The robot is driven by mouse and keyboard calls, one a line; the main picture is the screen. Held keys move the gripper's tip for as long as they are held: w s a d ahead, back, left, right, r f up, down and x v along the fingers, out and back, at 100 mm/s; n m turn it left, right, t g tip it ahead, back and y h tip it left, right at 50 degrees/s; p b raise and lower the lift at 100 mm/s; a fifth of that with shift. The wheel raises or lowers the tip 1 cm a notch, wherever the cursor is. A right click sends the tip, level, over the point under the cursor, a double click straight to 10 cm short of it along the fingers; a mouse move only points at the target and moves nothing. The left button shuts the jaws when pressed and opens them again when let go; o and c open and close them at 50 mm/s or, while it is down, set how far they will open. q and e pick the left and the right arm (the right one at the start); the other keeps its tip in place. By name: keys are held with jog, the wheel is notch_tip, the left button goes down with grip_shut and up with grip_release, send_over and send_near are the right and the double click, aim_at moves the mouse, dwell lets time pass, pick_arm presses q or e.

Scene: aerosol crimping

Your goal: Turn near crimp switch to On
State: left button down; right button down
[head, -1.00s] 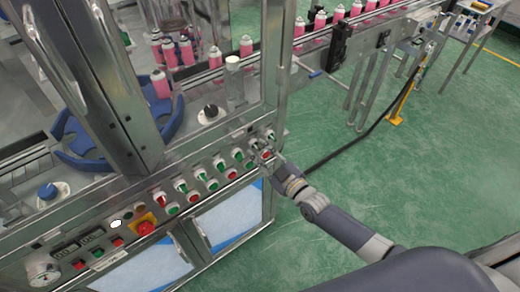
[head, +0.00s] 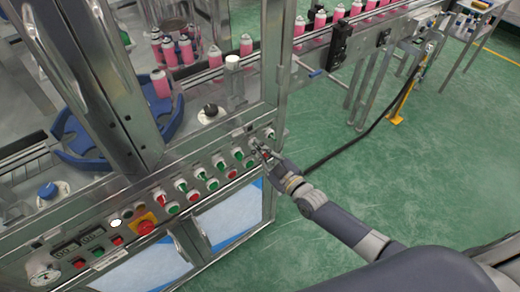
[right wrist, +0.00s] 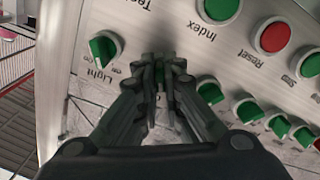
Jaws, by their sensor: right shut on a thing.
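The machine's control panel (head: 205,178) carries a row of green selector switches above a row of round push buttons. My right gripper (head: 261,149) is at the right end of this panel. In the right wrist view my right gripper (right wrist: 164,82) is shut around a switch knob between the Light switch (right wrist: 103,48) and another green switch (right wrist: 209,90). The fingers hide most of the held knob and its label, so its name and its setting cannot be read. My left gripper is not in view.
In the wrist view, a green Index button (right wrist: 221,8) and a red Reset button (right wrist: 273,36) sit close to my fingers. A red emergency button (head: 146,228) is at the panel's left. Pink cans (head: 246,46) stand on the conveyor. Green floor lies open on the right.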

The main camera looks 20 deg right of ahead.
jog(key=m+b, duration=0.1)
jog(key=m, duration=0.5)
jog(key=shift+f, duration=0.1)
jog(key=m+b, duration=0.1)
jog(key=m, duration=0.4)
jog(key=shift+m, duration=0.3)
dwell(0.5)
jog(key=c, duration=1.7)
grip_release()
jog(key=v, duration=1.2)
